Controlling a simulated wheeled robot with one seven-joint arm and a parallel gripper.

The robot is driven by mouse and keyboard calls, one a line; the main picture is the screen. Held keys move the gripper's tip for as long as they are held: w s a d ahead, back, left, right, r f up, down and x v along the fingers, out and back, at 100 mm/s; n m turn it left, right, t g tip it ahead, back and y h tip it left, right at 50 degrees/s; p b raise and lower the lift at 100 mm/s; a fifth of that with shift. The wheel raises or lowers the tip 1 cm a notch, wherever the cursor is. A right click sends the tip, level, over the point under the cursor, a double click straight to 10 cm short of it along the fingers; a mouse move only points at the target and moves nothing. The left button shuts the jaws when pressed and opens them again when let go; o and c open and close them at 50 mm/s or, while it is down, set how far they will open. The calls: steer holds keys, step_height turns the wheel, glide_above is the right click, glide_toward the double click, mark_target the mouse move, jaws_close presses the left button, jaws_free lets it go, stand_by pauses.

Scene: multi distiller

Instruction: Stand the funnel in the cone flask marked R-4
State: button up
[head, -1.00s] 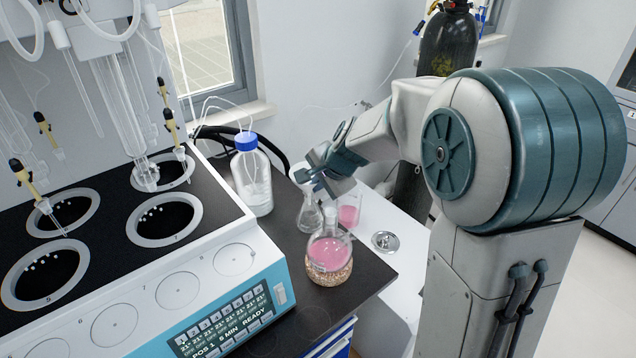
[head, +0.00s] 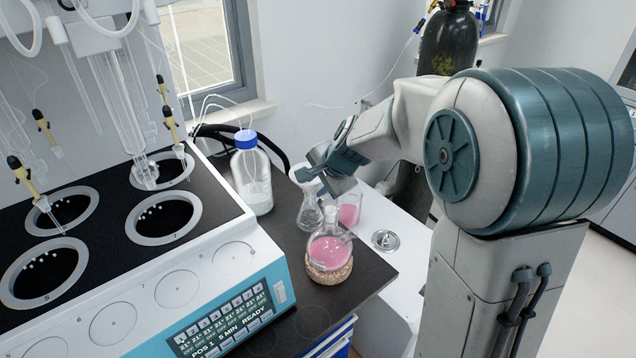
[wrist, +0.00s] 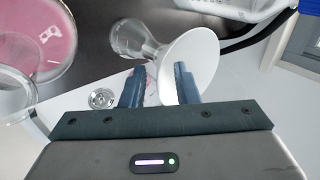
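The white funnel (wrist: 196,56) shows in the wrist view with its wide mouth facing my gripper and its narrow end at the neck of a clear cone flask (wrist: 132,36). The stem appears to be in the flask's neck. In the head view the funnel (head: 306,174) is above the small clear cone flask (head: 310,216), partly hidden by my gripper (head: 326,168). No R-4 mark is legible. In the wrist view my gripper (wrist: 158,78) has its fingers apart. One finger overlaps the funnel's mouth, the other is outside its rim, and gaps show beside the funnel wall.
A round flask of pink liquid (head: 332,250) stands on a cork ring (head: 330,273) in front. A beaker with pink liquid (head: 349,212) is to the right. A blue-capped bottle (head: 251,180) and the distiller (head: 225,262) are on the left. A metal disc (head: 385,240) lies on the white surface.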

steer(key=v, duration=1.3)
steer(key=shift+p, duration=0.4)
steer(key=shift+s+r, duration=0.1)
steer(key=shift+s, duration=0.05)
